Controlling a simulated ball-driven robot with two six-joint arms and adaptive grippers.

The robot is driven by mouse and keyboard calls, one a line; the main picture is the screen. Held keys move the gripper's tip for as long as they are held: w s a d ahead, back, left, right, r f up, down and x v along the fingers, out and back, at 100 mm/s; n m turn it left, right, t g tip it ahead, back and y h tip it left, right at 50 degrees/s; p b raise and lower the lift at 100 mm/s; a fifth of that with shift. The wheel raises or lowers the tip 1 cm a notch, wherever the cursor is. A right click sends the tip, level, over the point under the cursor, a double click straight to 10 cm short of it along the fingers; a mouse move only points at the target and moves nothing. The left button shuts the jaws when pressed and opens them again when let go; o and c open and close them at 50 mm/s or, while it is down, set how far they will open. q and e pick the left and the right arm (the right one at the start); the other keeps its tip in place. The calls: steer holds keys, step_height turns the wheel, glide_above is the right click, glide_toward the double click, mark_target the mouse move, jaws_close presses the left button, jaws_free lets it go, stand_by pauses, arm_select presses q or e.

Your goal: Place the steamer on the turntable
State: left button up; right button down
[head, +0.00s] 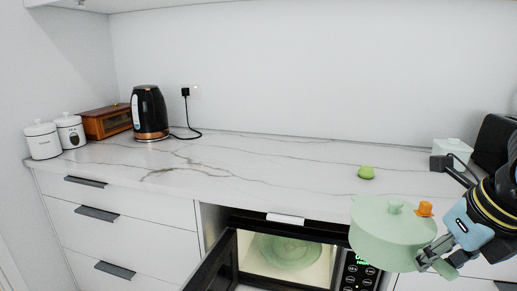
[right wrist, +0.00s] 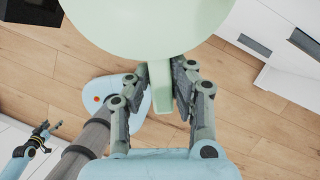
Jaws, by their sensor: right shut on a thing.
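The steamer (head: 385,236) is a pale green round pot with a lid and knob, held in front of the counter at the right of the head view. My right gripper (head: 428,262) is shut on its handle. In the right wrist view, my right gripper (right wrist: 172,88) has its fingers on both sides of the handle, and the steamer body (right wrist: 145,25) fills the top. The turntable (head: 290,250) is a round greenish glass plate inside the lit, open microwave, left of the steamer. My left gripper is not in the head view.
The microwave door (head: 215,268) stands open at the left of its cavity. The counter (head: 250,175) is above it. A green object (head: 366,172) and an orange object (head: 425,209) show near the steamer. A kettle (head: 149,112), a wooden box (head: 106,121) and white canisters (head: 43,140) stand at the left.

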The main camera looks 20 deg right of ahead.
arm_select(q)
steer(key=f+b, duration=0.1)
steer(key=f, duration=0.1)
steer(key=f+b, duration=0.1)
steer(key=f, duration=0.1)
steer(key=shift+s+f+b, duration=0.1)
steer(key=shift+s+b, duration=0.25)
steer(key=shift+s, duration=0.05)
arm_select(e)
step_height(320, 180, down, 4)
steer(key=shift+f, duration=0.15)
